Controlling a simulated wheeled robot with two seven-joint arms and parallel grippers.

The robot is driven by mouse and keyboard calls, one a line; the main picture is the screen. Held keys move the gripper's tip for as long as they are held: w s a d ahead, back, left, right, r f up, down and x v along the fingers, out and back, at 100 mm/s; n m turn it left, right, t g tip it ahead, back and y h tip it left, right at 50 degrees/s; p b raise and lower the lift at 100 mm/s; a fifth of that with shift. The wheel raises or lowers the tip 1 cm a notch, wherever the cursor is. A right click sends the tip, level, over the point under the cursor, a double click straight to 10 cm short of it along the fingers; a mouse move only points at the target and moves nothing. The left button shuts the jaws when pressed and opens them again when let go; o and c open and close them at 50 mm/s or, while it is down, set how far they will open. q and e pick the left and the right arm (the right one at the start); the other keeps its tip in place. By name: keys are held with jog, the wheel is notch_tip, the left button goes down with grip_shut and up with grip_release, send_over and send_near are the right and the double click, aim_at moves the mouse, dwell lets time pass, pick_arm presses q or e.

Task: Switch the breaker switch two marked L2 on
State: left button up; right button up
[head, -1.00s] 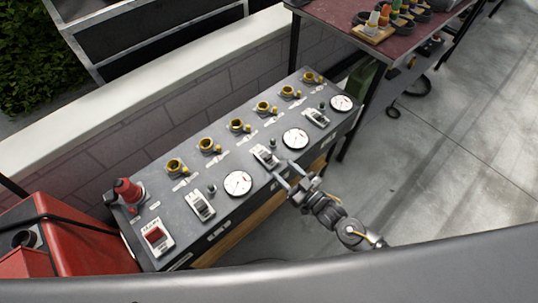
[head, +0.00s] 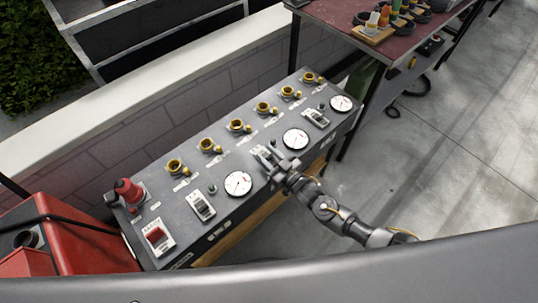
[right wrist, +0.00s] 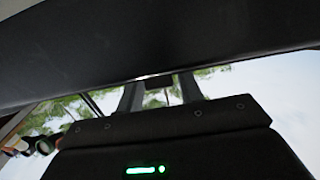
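A dark grey control panel (head: 185,215) carries a row of breaker switches in pale frames. The middle breaker switch (head: 261,151), between two round gauges, is largely covered by my right gripper (head: 270,158). The markings are too small to read, so I cannot confirm which one says L2. My right gripper's two fingers are apart, one on each side of this switch; I cannot tell whether they touch it. In the right wrist view the fingers (right wrist: 160,93) are also spread, with a small dark part between them. The switch lever's position is hidden. My left gripper is not in view.
Other breaker switches stand at the near left (head: 201,206) and far right (head: 317,117). Yellow sockets (head: 238,125) line the back. Open floor lies to the right.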

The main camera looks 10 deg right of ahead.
jog(key=c, duration=0.6)
jog(key=g+h+p, duration=0.1)
jog(key=g+p, duration=0.1)
jog(key=p, duration=0.2)
jog(key=w+a+r+g+h+p, duration=0.1)
jog(key=g+p, duration=0.1)
jog(key=p, duration=0.3)
jog(key=shift+w+h, duration=0.15)
jog(key=shift+h, duration=0.25)
jog(key=shift+c, duration=0.2)
jog(key=shift+w+f, duration=0.1)
jog(key=shift+f+g+h+p, duration=0.25)
jog(key=shift+g+h+p, duration=0.05)
jog(key=shift+g+p, duration=0.1)
jog(key=o, duration=1)
